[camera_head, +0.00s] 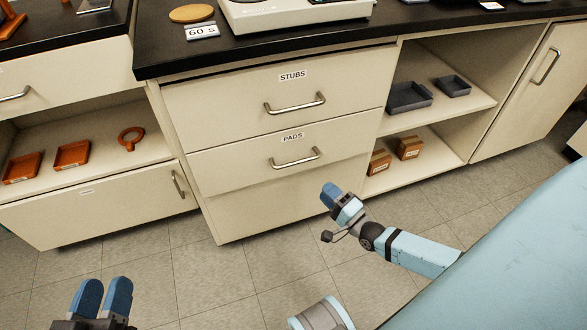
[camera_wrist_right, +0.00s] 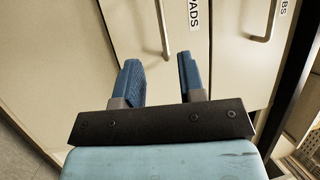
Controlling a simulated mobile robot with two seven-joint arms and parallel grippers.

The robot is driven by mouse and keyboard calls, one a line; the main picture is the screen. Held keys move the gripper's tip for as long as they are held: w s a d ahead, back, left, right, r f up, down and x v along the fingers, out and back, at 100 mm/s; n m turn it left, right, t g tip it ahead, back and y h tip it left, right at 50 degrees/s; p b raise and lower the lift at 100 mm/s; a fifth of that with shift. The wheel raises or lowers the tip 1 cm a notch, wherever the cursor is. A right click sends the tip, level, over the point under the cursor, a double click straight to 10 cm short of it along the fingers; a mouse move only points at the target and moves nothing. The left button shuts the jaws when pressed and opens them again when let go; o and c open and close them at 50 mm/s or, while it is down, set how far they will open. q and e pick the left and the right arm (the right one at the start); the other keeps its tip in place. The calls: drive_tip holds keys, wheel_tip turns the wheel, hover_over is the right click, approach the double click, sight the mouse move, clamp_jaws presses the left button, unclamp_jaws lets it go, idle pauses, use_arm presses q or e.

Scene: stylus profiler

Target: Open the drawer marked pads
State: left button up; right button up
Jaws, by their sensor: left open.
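The drawer marked PADS (camera_head: 240,167) is the cream middle drawer front, below the STUBS drawer, and it looks shut. Its silver bar handle (camera_head: 295,159) is bare in the head view. In the right wrist view the handle (camera_wrist_right: 163,28) lies beyond the fingertips, in line with the gap between them. My right gripper (camera_head: 330,192) is open and empty, in front of the cabinet, below and right of the handle in the head view. Its two blue fingers stand apart in the right wrist view (camera_wrist_right: 160,72). My left gripper (camera_head: 102,292) is open and empty at the bottom left, away from the drawers.
The STUBS drawer (camera_head: 230,95) with its own handle (camera_head: 295,104) is directly above. Open shelves at right hold grey trays (camera_head: 408,97) and brown boxes (camera_head: 409,148). Orange trays (camera_head: 72,154) sit on the left shelf. The floor (camera_head: 225,280) before the drawers is clear.

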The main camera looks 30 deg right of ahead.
sight(297, 162)
drive_tip(key=b+x, duration=0.3)
drive_tip(key=x, duration=1)
drive_tip(key=shift+w+a+b, duration=0.1)
drive_tip(key=shift+w+b, duration=0.05)
drive_tip(key=shift+b, duration=0.25)
use_arm(q)
drive_tip(key=f, duration=0.1)
drive_tip(key=f+m, duration=0.1)
drive_tip(key=f, duration=0.1)
drive_tip(key=shift+w+a+f+g, duration=0.15)
drive_tip(key=shift+w+g, duration=0.2)
drive_tip(key=shift+g, duration=0.05)
use_arm(e)
clamp_jaws()
